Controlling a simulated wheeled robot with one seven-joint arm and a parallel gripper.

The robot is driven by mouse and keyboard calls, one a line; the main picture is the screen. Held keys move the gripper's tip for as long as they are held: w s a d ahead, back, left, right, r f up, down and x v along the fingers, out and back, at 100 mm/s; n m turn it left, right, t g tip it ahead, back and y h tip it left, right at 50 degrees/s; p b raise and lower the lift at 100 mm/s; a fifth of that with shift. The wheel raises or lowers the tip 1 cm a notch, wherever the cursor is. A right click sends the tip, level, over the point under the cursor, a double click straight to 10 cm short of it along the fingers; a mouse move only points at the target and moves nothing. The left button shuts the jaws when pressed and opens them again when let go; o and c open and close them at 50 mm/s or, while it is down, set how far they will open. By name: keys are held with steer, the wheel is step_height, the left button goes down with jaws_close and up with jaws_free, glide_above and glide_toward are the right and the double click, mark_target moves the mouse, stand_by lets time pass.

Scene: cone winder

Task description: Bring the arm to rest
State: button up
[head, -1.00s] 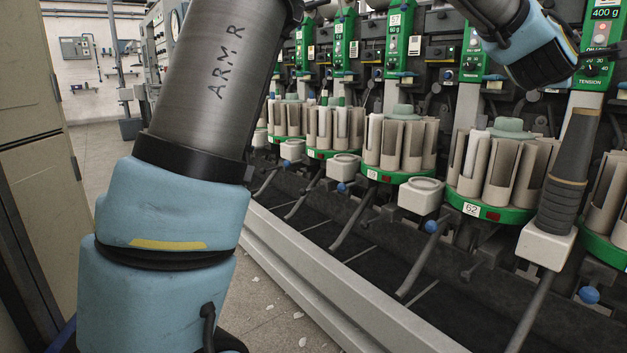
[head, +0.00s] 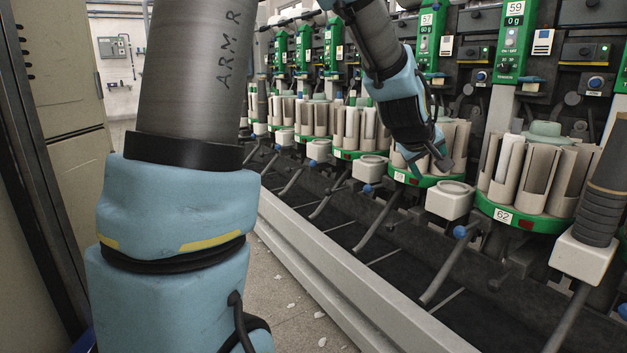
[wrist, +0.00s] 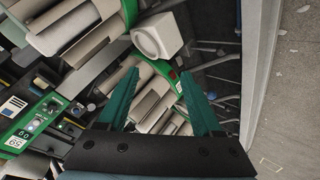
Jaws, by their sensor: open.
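My arm, marked "ARM R", fills the left of the head view and its forearm comes back in at the top middle. My gripper (head: 436,162) hangs in front of the row of winder magazines, close to a green-based one. The wrist view shows its two teal fingers (wrist: 158,90) spread apart with nothing between them. Beyond the fingers are the pale tubes of a magazine (wrist: 155,100) and a white cup-shaped block (wrist: 158,36). Whether a finger touches the magazine cannot be told.
The winder has several magazines of upright tubes (head: 540,178) on green bases. White blocks (head: 450,200) on dark levers stick out in front. A grey rail (head: 330,262) runs along the machine's foot. A beige cabinet (head: 62,75) stands at left. The floor (head: 285,290) between is clear apart from small scraps.

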steer(key=s+a+f+g+y, duration=0.1)
steer(key=a+f, duration=0.2)
steer(key=a, duration=0.3)
steer(key=s+a+f+m+y, duration=0.1)
steer(key=a+f+y, duration=0.1)
steer(key=a, duration=0.4)
steer(key=s+a+f+g+y, duration=0.1)
steer(key=a+f, duration=0.2)
steer(key=a, duration=0.3)
steer(key=s+a+f+m+g+y, duration=0.2)
steer(key=s+a+f+g, duration=0.3)
steer(key=s+a, duration=0.75)
step_height(320, 180, up, 26)
steer(key=w+a+t+p, duration=0.1)
steer(key=a+p, duration=0.1)
steer(key=p, duration=2.4)
steer(key=shift+f, duration=0.2)
steer(key=shift+w, duration=0.1)
